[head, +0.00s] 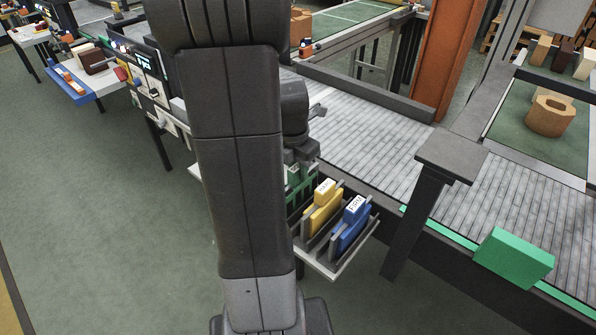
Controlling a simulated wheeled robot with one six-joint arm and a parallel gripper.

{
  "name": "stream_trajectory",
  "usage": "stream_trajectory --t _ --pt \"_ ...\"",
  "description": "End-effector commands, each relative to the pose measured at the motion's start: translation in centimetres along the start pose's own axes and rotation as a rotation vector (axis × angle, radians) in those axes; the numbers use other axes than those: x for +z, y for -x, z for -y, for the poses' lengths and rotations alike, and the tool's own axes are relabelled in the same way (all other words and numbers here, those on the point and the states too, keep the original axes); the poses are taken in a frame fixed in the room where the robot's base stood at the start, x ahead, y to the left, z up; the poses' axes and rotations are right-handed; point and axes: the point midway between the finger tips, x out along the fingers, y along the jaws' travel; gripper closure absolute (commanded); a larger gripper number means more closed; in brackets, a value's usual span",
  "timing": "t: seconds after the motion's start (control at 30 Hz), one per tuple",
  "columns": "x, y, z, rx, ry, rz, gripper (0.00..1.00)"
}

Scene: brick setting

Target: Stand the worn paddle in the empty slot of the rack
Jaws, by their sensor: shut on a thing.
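The rack (326,262) is a grey tray with dark dividers, on the side of the conveyor just right of my arm. A yellow paddle (322,213) and a blue paddle (351,230) stand in it, each with a white label; the blue one's seems to read "FIRM". A green paddle (299,178) shows partly behind them, right under my gripper (303,157). My gripper is shut on this green paddle, likely the worn one; its label cannot be read. My arm hides the rack's left part, so I cannot tell how deep the green paddle sits or see the empty slot.
The grey roller conveyor (375,145) runs behind the rack. A dark post with a flat top (450,158) stands close right of the rack. A green block (513,258) lies on the conveyor's edge. Green floor (120,240) is free at left.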

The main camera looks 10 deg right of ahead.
Motion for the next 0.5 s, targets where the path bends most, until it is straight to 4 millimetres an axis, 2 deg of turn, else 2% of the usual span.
stream_trajectory --t 0.1,0.47,0.5 --pt "-0.12 -0.96 0.02 0.0 0.0 0.0 1.0" --pt "-0.15 -1.36 -0.01 0.001 0.0 0.001 1.0" --pt "-0.17 -1.35 0.01 0.0 0.0 0.0 0.73"
